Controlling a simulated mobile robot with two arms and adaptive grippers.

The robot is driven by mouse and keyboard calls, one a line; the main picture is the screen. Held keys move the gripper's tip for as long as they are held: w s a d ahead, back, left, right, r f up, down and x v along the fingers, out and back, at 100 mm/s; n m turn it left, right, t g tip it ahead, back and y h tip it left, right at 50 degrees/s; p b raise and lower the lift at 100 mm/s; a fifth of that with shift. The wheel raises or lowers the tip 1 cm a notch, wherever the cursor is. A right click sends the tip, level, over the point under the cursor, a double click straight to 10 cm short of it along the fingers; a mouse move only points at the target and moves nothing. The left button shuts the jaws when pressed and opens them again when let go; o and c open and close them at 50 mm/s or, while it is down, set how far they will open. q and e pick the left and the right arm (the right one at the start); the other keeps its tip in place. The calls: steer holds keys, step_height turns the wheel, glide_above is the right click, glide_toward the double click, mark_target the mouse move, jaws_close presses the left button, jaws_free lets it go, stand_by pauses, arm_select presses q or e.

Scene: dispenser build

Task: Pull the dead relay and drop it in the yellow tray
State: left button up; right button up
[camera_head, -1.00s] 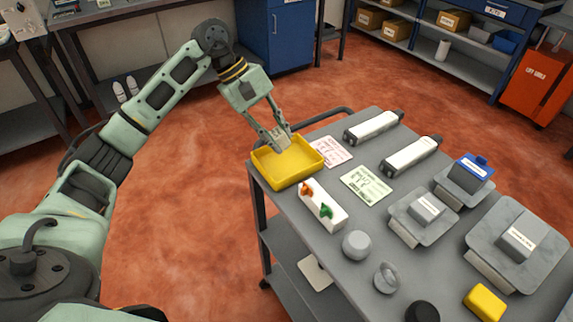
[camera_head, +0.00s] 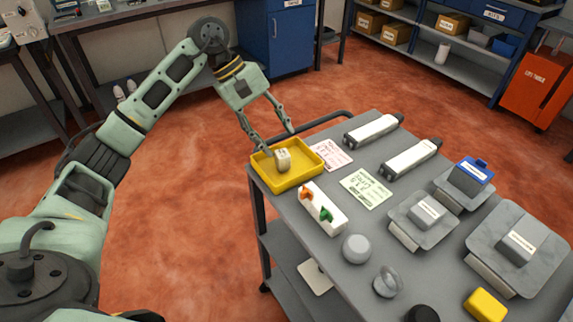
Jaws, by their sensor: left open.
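A small pale block, which looks like the relay (camera_head: 283,160), is inside the tray. My left gripper (camera_head: 279,143) is over the tray with its fingers spread wide, apart from the relay and holding nothing. A white holder (camera_head: 322,209) with an orange and a green part stands next to the tray. My right gripper is not in view.
The grey cart (camera_head: 334,250) also bears a pink card (camera_head: 332,155), a green card (camera_head: 365,188), two long white-and-black units, several grey blocks on plates, round knobs and a yellow block (camera_head: 485,304). Open red floor lies left of the cart.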

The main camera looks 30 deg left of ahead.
arm_select(q)
steer(key=v, duration=1)
steer(key=shift+r, duration=0.25)
steer(key=shift+s+a+f, duration=0.1)
steer(key=shift+s, duration=0.05)
